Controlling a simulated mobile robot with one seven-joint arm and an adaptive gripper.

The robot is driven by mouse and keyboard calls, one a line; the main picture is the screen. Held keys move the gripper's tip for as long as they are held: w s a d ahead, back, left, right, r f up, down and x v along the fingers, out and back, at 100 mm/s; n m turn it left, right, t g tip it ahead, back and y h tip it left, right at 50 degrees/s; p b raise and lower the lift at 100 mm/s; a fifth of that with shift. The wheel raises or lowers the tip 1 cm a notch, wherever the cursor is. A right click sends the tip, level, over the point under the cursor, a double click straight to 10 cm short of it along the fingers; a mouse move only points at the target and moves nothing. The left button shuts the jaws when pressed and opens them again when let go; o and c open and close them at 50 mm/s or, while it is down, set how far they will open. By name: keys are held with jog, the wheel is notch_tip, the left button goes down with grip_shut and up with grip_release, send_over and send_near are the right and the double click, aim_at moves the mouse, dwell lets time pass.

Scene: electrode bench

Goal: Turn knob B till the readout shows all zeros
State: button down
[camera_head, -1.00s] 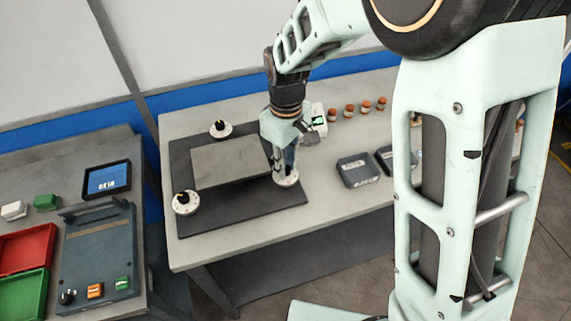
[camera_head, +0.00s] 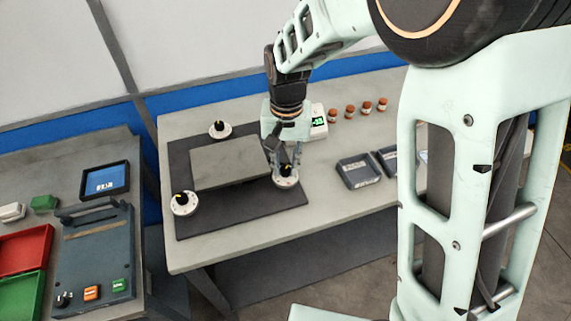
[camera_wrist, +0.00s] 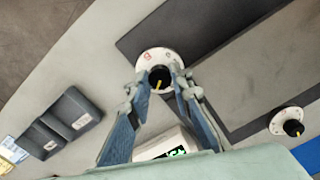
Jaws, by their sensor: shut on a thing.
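My gripper (camera_head: 284,170) points down at the front right corner of a dark mat. Its fingers are shut on a black knob (camera_wrist: 160,76) with a yellow pointer, set in a white round base (camera_head: 286,182). In the wrist view my gripper (camera_wrist: 160,74) has one finger on each side of the knob; the lettering on the base is too small to read surely. Two similar knobs stand free, one at the back (camera_head: 219,128) and one at front left (camera_head: 184,202). A small readout (camera_head: 319,121) with green digits stands behind my gripper; I cannot read its digits surely.
A grey raised plate (camera_head: 230,163) lies on the dark mat (camera_head: 250,218) between the knobs. Dark boxes (camera_head: 358,171) and several brown-capped jars (camera_head: 350,109) stand to the right. A separate left bench holds a blue screen (camera_head: 105,181), a control case (camera_head: 95,252) and coloured trays.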

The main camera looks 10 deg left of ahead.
aim_at(286, 169)
jog(key=m, duration=0.6)
jog(key=shift+m, duration=0.4)
dwell(0.4)
jog(key=c, duration=1.7)
grip_release()
jog(key=shift+c, duration=0.2)
notch_tip(286, 169, up, 12)
jog(key=shift+d+r, duration=0.1)
